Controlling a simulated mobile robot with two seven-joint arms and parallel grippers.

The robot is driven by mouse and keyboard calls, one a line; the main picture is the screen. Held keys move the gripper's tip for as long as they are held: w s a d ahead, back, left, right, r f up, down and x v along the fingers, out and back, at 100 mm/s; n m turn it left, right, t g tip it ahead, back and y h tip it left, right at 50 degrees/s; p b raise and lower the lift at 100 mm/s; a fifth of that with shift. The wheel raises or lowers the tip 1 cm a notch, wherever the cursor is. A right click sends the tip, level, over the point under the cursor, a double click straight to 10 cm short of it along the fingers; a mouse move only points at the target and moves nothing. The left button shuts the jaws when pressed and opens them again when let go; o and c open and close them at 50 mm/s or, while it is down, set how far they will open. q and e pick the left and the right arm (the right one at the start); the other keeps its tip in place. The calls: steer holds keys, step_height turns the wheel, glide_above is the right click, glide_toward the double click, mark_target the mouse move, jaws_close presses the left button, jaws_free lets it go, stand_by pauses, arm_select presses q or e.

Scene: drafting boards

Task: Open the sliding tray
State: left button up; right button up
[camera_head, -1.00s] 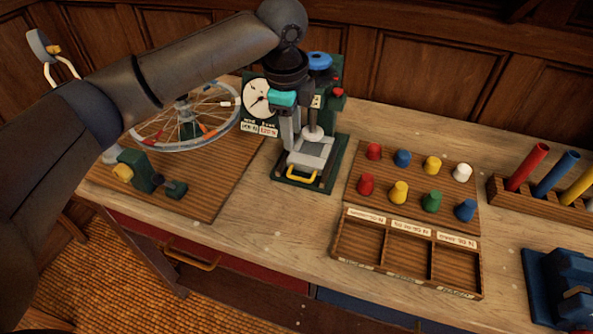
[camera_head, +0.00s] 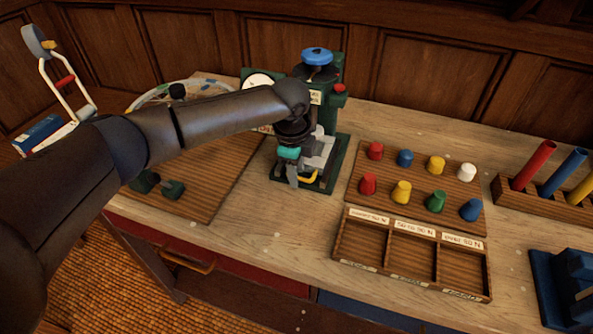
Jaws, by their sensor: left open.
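The green testing machine (camera_head: 338,150) stands at the back middle of the bench, with a blue knob on top. The gripper and arm cover part of the tray, handle and dial. I cannot tell whether a finger touches the handle. My right gripper is not in view.
A board with several coloured pegs (camera_head: 437,202) and a three-compartment wooden box (camera_head: 413,257) lie right of the machine. A spoked wheel stands behind my arm on a wooden board (camera_head: 215,180). Bare bench (camera_head: 270,230) lies in front of the machine.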

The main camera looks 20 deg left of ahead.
arm_select(q)
steer(key=shift+c, duration=0.2)
jaws_close()
stand_by(1.1)
